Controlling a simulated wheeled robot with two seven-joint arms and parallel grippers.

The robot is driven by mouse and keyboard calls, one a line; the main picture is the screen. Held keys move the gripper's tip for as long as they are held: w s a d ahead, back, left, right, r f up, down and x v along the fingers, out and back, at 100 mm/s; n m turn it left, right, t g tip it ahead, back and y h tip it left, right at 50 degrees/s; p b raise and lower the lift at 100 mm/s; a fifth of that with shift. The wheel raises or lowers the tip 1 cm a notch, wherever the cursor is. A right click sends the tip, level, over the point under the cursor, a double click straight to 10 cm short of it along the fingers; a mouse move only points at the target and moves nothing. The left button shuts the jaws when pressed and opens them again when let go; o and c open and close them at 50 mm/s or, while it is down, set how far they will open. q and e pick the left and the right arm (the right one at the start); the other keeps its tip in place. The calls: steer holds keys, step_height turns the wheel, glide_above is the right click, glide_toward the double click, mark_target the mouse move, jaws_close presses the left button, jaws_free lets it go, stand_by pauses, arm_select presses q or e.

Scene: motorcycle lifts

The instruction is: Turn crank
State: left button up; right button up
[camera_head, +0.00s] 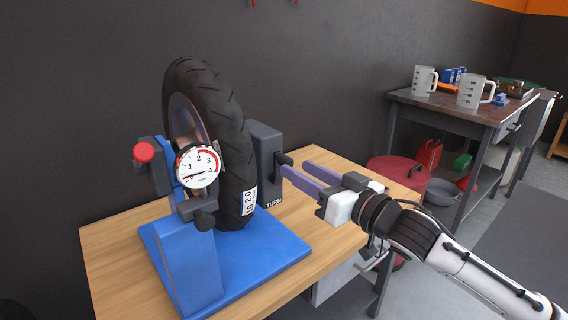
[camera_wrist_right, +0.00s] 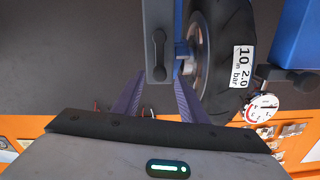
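A tyre test stand with a blue base (camera_head: 270,250) stands on the wooden table. Its grey box (camera_head: 265,140), marked TURN, carries a small dark crank (camera_head: 284,159). In the right wrist view the crank (camera_wrist_right: 158,52) shows as a dark bar on the box face. My right gripper (camera_head: 294,167) is open, with two purple fingers pointing at the crank side of the box. In the wrist view the fingers (camera_wrist_right: 160,80) are apart, at the box's lower end, with nothing visibly gripped. Whether a finger touches the crank cannot be told. My left gripper is not in view.
A black tyre (camera_head: 210,90) stands upright in the stand, with a round gauge (camera_head: 198,167) in front and a red knob (camera_head: 144,152) at left. The wooden table (camera_head: 112,250) has bare room around the base. A dark workbench (camera_head: 460,108) with measuring jugs stands at right.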

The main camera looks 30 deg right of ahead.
mark_target(284, 161)
steer(key=shift+w+a, duration=0.15)
steer(key=shift+w, duration=1.45)
steer(key=shift+w+a, duration=0.15)
steer(key=shift+w, duration=1.45)
steer(key=shift+c, duration=0.3)
jaws_close()
